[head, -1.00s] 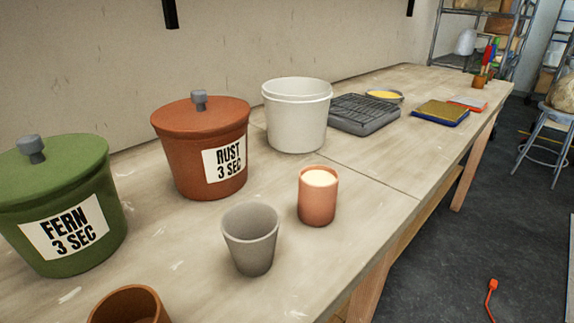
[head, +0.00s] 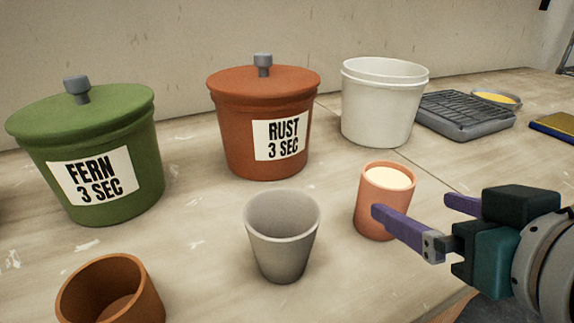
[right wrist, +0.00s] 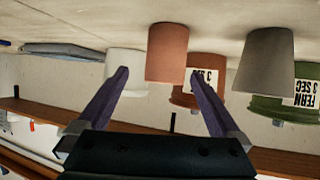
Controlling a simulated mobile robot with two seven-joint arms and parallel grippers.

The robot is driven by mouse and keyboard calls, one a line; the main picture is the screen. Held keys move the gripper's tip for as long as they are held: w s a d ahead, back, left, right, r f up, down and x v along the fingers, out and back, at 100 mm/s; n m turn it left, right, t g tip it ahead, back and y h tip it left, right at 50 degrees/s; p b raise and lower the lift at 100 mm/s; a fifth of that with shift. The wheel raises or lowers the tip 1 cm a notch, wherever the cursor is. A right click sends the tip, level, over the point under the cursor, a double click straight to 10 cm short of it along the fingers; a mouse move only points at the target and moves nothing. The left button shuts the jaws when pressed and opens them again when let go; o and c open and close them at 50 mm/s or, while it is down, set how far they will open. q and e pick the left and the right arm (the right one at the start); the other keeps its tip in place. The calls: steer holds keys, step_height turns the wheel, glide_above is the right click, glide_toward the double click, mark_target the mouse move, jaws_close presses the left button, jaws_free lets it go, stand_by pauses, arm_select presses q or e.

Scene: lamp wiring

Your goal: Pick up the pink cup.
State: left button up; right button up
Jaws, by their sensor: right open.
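The pink cup (head: 384,196) stands upright on the workbench, right of the grey cup, with a pale cream fill or inside near its rim. My right gripper (head: 412,212) comes in from the right with its purple fingers apart. In the head view the near fingertip overlaps the cup's lower right side; I cannot tell if it touches. In the right wrist view, which is upside down, the pink cup (right wrist: 167,52) shows ahead between the two open fingertips (right wrist: 158,74), with nothing gripped. My left gripper is not in view.
A grey cup (head: 282,240) stands just left of the pink cup, and a brown pot (head: 110,290) at front left. Behind are the green FERN bucket (head: 90,150), the RUST bucket (head: 262,105), a white bucket (head: 383,105) and a dark grid tray (head: 465,115).

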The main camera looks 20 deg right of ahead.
mark_target(403, 199)
steer(key=shift+w+f+t+b, duration=0.3)
steer(key=shift+w+b, duration=0.05)
steer(key=shift+w, duration=0.15)
steer(key=x, duration=0.4)
steer(key=shift+w+a+r, duration=0.1)
steer(key=shift+w, duration=0.05)
steer(key=shift+a+b+x, duration=0.1)
steer(key=shift+b+x, duration=0.3)
steer(key=shift+x, duration=1)
steer(key=shift+a+b+x, duration=0.15)
steer(key=shift+b+x, duration=0.2)
steer(key=shift+x, duration=1)
steer(key=shift+c, duration=0.2)
steer(key=c, duration=0.4)
jaws_close()
